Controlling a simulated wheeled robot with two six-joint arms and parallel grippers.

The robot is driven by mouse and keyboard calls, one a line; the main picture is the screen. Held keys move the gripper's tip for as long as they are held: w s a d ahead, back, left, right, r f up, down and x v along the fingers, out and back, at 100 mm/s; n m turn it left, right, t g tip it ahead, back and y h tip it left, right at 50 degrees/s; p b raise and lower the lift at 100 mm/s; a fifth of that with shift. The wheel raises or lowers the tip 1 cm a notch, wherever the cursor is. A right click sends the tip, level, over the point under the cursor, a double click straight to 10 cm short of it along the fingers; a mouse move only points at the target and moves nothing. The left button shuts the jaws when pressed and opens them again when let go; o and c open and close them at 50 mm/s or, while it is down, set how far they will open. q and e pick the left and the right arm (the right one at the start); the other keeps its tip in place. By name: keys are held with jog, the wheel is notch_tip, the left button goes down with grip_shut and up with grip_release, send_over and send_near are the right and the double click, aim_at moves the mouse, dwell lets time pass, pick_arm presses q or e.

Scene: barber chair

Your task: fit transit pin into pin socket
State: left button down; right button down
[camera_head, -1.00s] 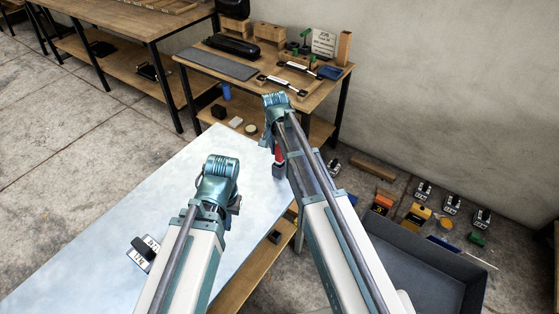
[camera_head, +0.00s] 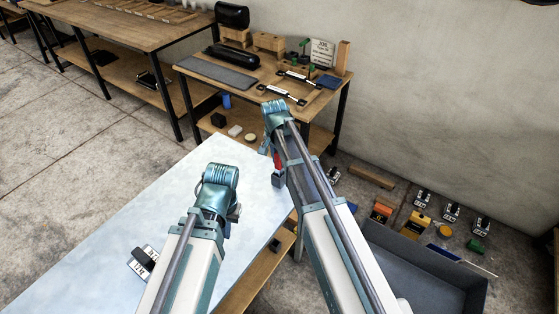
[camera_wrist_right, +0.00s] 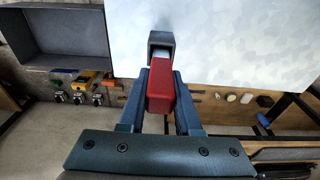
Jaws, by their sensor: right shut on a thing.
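My right gripper (camera_wrist_right: 160,95) is shut on a red block-shaped piece (camera_wrist_right: 160,85), likely the transit pin. The red piece also shows in the head view (camera_head: 277,159), at the right side of the pale tabletop. A dark grey squared part (camera_wrist_right: 160,38) is at the far end of the red piece. I cannot tell whether it belongs to the piece or is the pin socket. My left gripper (camera_head: 234,214) is over the tabletop, its fingers mostly hidden by its wrist. A black-and-white labelled fixture (camera_head: 145,262) lies on the tabletop at the left.
The pale tabletop (camera_head: 120,225) is mostly clear. A grey open bin (camera_head: 425,262) stands at the right. Several small labelled blocks and orange boxes (camera_head: 418,222) are on the floor by the wall. A wooden workbench (camera_head: 290,105) with fixtures stands behind.

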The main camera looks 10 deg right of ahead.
notch_tip(320, 180, up, 9)
jog(key=p, duration=0.8)
